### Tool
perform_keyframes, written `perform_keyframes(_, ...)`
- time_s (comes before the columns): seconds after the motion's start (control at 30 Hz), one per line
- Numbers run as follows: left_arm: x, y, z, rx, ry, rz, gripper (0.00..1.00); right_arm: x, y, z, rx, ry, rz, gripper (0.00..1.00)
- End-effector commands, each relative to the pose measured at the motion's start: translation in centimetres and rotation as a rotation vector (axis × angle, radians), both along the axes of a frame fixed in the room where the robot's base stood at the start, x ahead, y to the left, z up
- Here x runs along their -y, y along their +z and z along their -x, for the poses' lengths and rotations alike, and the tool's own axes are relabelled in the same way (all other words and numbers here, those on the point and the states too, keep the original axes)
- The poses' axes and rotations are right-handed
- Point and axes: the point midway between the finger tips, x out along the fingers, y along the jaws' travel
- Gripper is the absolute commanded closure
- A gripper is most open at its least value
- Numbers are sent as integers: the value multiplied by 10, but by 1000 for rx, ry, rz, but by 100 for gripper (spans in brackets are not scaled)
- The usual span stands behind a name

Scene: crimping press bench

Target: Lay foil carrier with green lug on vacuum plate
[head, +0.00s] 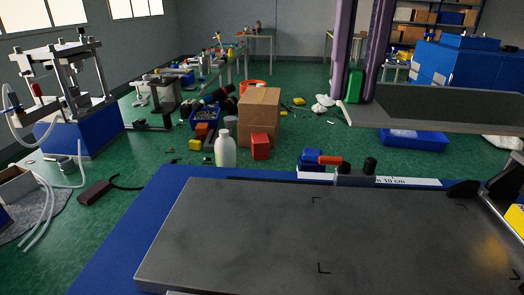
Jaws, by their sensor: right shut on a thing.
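The vacuum plate appears to be the wide dark-grey plate (240,235) in the foreground. It has black corner marks on its top and lies flat over a blue surface. The top that shows is bare. My right gripper (486,190) is black, at the plate's far right corner, partly cut off by the picture's right edge. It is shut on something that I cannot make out. I cannot clearly pick out the foil carrier or a green lug there. My left gripper is not in view.
Behind the plate are a white scale strip (408,182) and a blue device with a red lever (330,159). A grey shelf (450,108) juts in at right. A white bottle (225,150) and cardboard box (259,118) stand further back. A press (75,100) stands left.

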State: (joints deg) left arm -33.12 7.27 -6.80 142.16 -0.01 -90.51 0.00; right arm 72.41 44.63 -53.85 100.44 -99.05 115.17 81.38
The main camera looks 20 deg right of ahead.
Motion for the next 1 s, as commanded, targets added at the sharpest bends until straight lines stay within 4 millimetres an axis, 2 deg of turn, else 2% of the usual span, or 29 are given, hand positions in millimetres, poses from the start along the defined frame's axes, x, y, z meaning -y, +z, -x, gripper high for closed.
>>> perform_keyframes(0.03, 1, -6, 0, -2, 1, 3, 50, -1, -15, 1, -8, 1, -1, 100)
perform_keyframes(0.17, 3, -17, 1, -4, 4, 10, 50, -1, -54, 2, -10, 1, -3, 100)
perform_keyframes(0.43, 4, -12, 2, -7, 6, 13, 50, 0, -122, 2, -7, 0, 0, 100)
perform_keyframes(0.5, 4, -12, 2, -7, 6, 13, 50, 0, -134, 2, -6, 0, 1, 100)
perform_keyframes(0.73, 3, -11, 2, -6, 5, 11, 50, 0, -158, 1, -4, 0, 1, 100)
perform_keyframes(0.9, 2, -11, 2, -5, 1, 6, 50, -1, -185, 1, -4, 1, 0, 100)
perform_keyframes(1.0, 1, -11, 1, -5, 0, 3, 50, 0, -191, 0, -2, 1, 1, 100)
